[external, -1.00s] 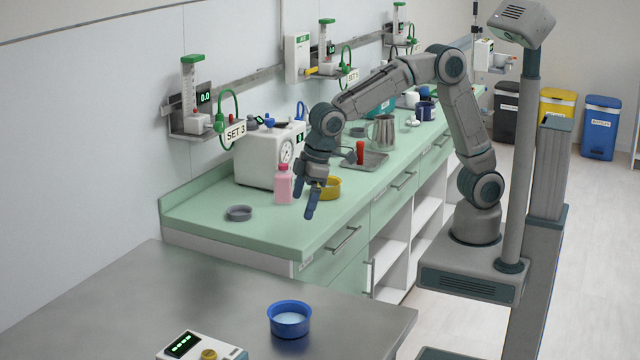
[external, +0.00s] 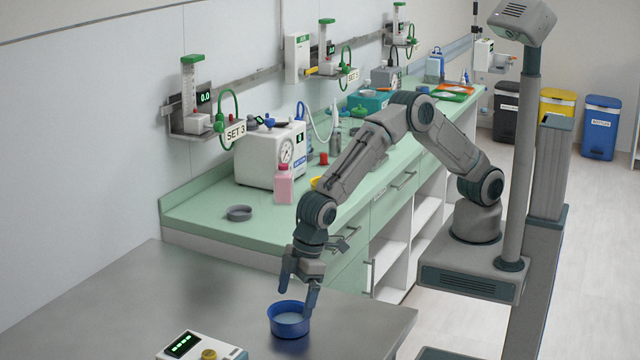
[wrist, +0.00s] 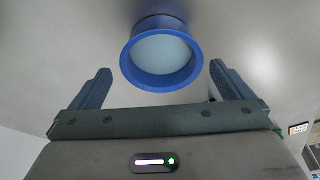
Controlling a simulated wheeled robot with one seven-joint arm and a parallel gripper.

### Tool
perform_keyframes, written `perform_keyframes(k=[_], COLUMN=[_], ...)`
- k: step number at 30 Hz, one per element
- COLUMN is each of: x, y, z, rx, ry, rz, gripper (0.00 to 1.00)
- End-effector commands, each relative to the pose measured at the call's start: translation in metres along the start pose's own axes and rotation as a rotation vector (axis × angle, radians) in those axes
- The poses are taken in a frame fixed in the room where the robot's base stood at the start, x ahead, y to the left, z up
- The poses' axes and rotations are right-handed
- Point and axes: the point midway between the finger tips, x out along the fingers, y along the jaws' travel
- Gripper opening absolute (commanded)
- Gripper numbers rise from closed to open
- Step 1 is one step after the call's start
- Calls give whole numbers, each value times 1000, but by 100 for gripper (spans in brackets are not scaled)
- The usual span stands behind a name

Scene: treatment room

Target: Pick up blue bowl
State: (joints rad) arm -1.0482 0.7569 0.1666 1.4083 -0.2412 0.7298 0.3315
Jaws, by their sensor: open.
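The blue bowl (external: 289,322) stands upright on the grey metal table, with pale content or a pale inside bottom showing. In the wrist view the bowl (wrist: 128,68) lies ahead of and between the two blue fingers. My gripper (external: 298,302) is open, with its fingers pointing down at the bowl's near-wall side. In the external view one finger overlaps the bowl's right rim and the other is above its left rim. In the wrist view the open gripper (wrist: 160,85) holds nothing. I cannot tell whether a finger touches the bowl.
A white device with a green display (external: 200,347) stands on the metal table (external: 150,300) left of the bowl. The green counter (external: 265,235) behind holds a grey dish (external: 239,213), a pink bottle (external: 284,185) and a white gauge machine (external: 268,155). The table's left part is clear.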

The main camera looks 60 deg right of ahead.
Motion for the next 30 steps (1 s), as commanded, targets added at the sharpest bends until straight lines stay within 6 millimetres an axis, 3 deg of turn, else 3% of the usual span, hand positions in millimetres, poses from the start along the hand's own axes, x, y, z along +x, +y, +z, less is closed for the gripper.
perform_keyframes(k=[5,15,25,28,30], x=[9,50,56,56,56], y=[0,-2,-2,-2,-2], z=[-1,-5,-5,-5,-5], rx=[0,1,1,1,1], ry=[0,0,2,2,2], rz=[0,0,0,0,0], gripper=[100,100,100,72,69])
